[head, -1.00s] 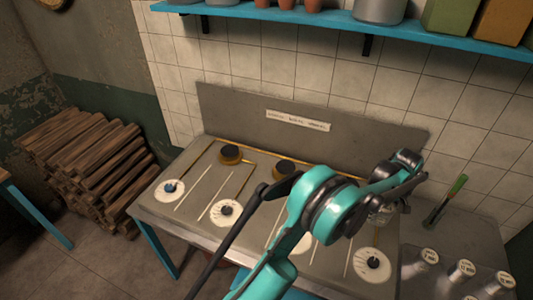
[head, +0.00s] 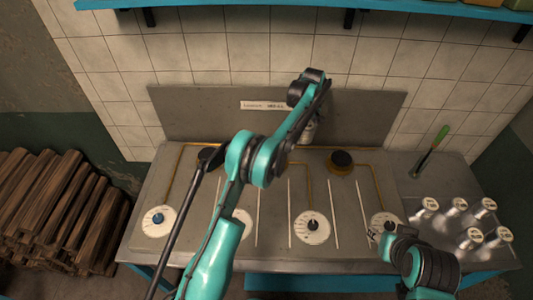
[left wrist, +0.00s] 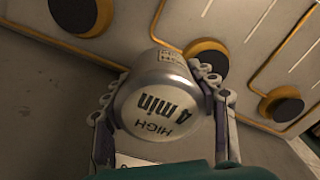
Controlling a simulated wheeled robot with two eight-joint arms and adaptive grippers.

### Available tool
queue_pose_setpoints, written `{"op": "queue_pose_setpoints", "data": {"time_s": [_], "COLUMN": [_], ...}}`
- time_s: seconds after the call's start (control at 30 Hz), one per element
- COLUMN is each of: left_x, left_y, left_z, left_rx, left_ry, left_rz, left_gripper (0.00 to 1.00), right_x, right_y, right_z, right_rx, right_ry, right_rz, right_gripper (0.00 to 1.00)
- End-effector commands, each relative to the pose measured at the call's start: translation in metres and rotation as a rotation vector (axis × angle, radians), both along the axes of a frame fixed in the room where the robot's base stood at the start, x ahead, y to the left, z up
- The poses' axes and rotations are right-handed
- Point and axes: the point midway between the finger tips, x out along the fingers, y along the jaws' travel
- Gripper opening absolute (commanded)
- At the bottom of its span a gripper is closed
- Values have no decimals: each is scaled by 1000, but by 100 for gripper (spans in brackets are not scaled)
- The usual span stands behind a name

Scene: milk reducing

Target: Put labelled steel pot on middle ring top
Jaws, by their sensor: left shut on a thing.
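The labelled steel pot shows large in the left wrist view, its face reading "HIGH 4 min" (left wrist: 165,108). My left gripper (left wrist: 165,120) is shut on it, a finger on each side. In the head view the pot (head: 309,133) is partly hidden by my left arm, over the back part of the stove. I cannot tell its height above the surface. Black ring tops show at left (head: 209,154) and right (head: 341,159) in the head view; what lies between is hidden by arm and pot. My right gripper (head: 374,236) is low at the right, by a dial; its jaws are unclear.
White dials (head: 312,228) line the stove's front. Several labelled steel pots (head: 459,205) stand on the right side counter, with a green-handled tool (head: 434,147) behind them. A grey backsplash (head: 200,115) with a label strip rises behind. A blue shelf (head: 250,4) hangs above.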

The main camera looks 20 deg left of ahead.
Motion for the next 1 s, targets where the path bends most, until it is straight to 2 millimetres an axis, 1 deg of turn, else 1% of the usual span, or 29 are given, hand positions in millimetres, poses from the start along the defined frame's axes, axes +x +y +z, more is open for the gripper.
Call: {"op": "queue_pose_setpoints", "data": {"time_s": [0.07,0.17,0.3,0.4,0.5,0.6,0.77,0.9,1.0], "left_x": [-2,-8,-19,-25,-30,-33,-34,-34,-34], "left_y": [9,29,61,82,98,107,110,110,110], "left_z": [-6,-18,-40,-53,-62,-68,-76,-97,-109], "left_rx": [0,0,0,0,0,0,0,0,0], "left_ry": [0,0,0,0,0,0,0,0,0], "left_rz": [1,5,4,3,3,1,0,0,0], "left_gripper": [20,20,20,20,20,20,20,20,20], "right_x": [0,0,0,0,0,0,0,0,0], "right_y": [0,0,0,0,0,0,0,0,0], "right_z": [-2,-6,-12,-16,-18,-19,-20,-25,-28], "right_rx": [0,0,0,0,0,0,0,0,0], "right_ry": [0,0,0,0,0,0,0,0,0], "right_rz": [0,0,0,0,0,0,0,0,0], "right_gripper": [40,40,40,40,40,40,40,40,40]}}
